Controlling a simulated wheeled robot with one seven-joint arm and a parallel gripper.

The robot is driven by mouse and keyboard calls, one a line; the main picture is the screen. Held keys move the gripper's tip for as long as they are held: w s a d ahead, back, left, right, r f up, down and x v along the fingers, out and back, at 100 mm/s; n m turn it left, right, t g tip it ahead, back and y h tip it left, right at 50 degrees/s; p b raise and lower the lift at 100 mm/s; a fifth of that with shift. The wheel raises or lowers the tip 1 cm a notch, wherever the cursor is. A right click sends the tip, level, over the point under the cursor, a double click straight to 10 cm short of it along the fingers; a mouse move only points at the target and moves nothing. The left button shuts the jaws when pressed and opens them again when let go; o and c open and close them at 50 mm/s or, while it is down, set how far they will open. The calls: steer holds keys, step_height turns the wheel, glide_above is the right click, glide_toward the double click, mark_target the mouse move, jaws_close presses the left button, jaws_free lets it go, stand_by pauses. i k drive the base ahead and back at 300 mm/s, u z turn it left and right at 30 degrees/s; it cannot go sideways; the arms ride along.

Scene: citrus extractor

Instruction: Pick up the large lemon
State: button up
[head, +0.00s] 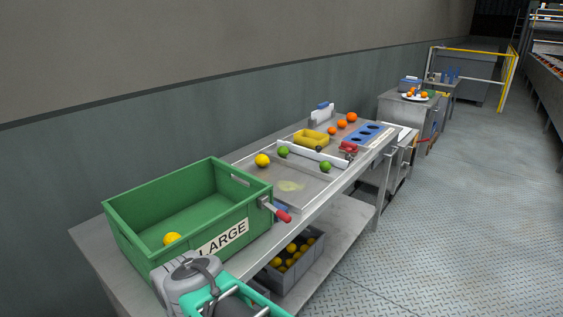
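One yellow lemon (262,160) rests on the metal tray on the workbench, near its far left corner. Another yellow lemon (172,239) lies inside the green crate marked LARGE (222,238), partly hidden by the crate's front wall. I cannot tell for sure from this view which lemon is the larger. Grey and teal parts of my arm show at the bottom edge, in front of the crate. My gripper's fingers are not in view, and nothing held can be seen.
Limes (326,165), a white roller bar (318,154), a yellow container (311,138), oranges (342,124) and a blue holed block (363,133) share the bench. A red-handled lever (283,216) sticks out beside the crate. A grey crate of lemons (294,262) sits below. The floor at right is clear.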

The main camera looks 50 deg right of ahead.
mark_target(262, 160)
steer(key=z, duration=2.35)
steer(key=k, duration=0.1)
steer(key=u, duration=0.95)
steer(key=i, duration=0.4)
